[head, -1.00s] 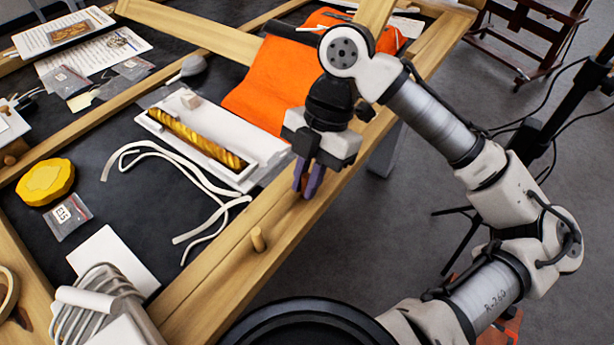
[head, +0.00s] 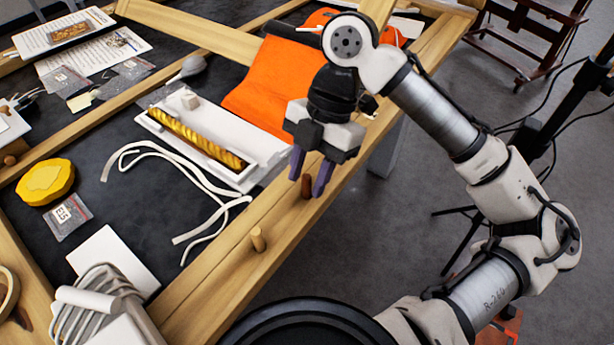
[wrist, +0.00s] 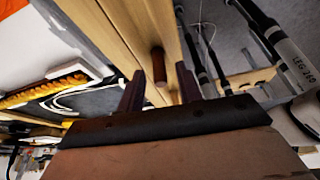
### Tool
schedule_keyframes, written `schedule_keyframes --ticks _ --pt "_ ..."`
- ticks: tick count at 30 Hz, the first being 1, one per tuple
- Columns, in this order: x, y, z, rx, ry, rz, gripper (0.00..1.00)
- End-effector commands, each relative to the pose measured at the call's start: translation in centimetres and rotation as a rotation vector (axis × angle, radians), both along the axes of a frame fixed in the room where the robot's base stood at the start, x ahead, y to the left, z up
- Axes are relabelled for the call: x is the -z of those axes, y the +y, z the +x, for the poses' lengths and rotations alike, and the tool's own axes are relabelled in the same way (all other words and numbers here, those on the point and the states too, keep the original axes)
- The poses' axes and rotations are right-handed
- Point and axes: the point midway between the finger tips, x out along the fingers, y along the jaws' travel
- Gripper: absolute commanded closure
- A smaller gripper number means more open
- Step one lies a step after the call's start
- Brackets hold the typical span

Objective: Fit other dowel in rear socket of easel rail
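A dark brown dowel (head: 307,190) stands upright in the easel rail (head: 285,212), near the rail's outer edge. It also shows in the wrist view (wrist: 158,64), between my fingers. A lighter wooden dowel (head: 258,240) stands upright in the same rail, closer to my body. My gripper (head: 306,184) points down over the dark dowel. Its two purple fingers are spread, one on each side, with visible gaps to the dowel in the wrist view. The socket under the dark dowel is hidden, so its seating depth cannot be told.
A white tray (head: 249,181) with a gilt moulding piece (head: 195,137) lies left of the rail, beside white cords (head: 187,171). An orange cloth (head: 262,92) is behind the tray. A yellow lump (head: 46,181) sits at left.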

Motion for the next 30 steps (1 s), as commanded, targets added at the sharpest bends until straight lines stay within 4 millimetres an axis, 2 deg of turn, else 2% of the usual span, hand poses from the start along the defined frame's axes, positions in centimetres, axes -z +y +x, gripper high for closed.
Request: schedule_keyframes --ticks 9,15,21,30 --pt "-6.2 -1.7 1.9 0.003 -0.003 -0.006 0.65" --pt "-8.8 -2.4 2.8 0.001 0.0 -0.003 0.65" --pt "-9.8 -2.7 3.1 0.0 0.0 -0.001 0.65" --pt "-9.9 -2.7 3.1 -0.001 0.0 -0.001 0.65"
